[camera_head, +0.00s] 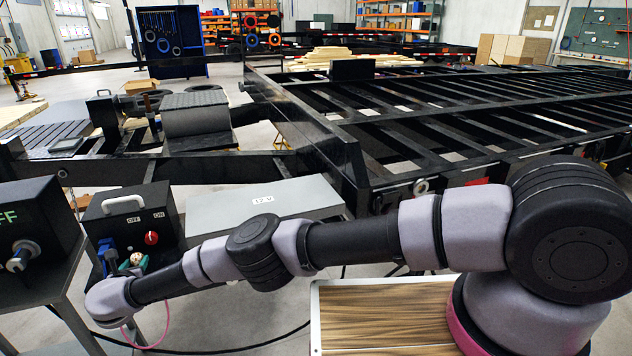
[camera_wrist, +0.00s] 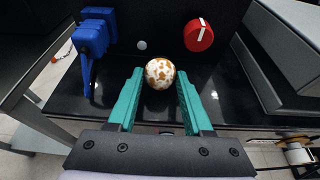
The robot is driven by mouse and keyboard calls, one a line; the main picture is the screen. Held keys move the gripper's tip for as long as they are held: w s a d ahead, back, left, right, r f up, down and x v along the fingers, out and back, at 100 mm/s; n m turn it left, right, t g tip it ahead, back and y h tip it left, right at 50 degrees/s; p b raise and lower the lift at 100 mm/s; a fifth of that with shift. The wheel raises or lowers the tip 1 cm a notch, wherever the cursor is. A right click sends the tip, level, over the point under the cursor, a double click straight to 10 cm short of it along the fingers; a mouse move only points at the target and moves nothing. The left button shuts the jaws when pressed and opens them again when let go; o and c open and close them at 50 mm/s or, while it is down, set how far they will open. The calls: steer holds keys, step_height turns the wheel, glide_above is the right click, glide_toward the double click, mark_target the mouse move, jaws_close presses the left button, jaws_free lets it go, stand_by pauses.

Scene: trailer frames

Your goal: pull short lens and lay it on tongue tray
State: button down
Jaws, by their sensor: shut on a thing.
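My gripper (camera_wrist: 160,78) has two teal fingers, one on each side of a round white piece with brown blotches (camera_wrist: 159,73), and is shut on it. The piece is in front of a black box (camera_wrist: 150,20). I cannot tell whether it touches the box, nor whether it is the short lens. In the head view the blotched piece (camera_head: 136,258) shows small at the front of the black box (camera_head: 131,222), with my gripper mostly hidden by my wrist.
A red knob (camera_wrist: 199,35) and a blue fitting (camera_wrist: 93,38) flank the blotched piece on the box. Another black box with green OFF letters (camera_head: 28,225) stands at the left. The black trailer frame (camera_head: 340,150) fills the middle. A pink cable (camera_head: 166,325) hangs below.

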mark_target(136, 259)
steer(key=shift+f, duration=0.25)
jaws_free()
stand_by(0.7)
steer(key=shift+r+v, duration=0.25)
steer(key=shift+v, duration=1.05)
steer(key=shift+r+v, duration=0.25)
steer(key=shift+v, duration=1.05)
steer(key=shift+w, duration=0.1)
steer(key=shift+r, duration=0.1)
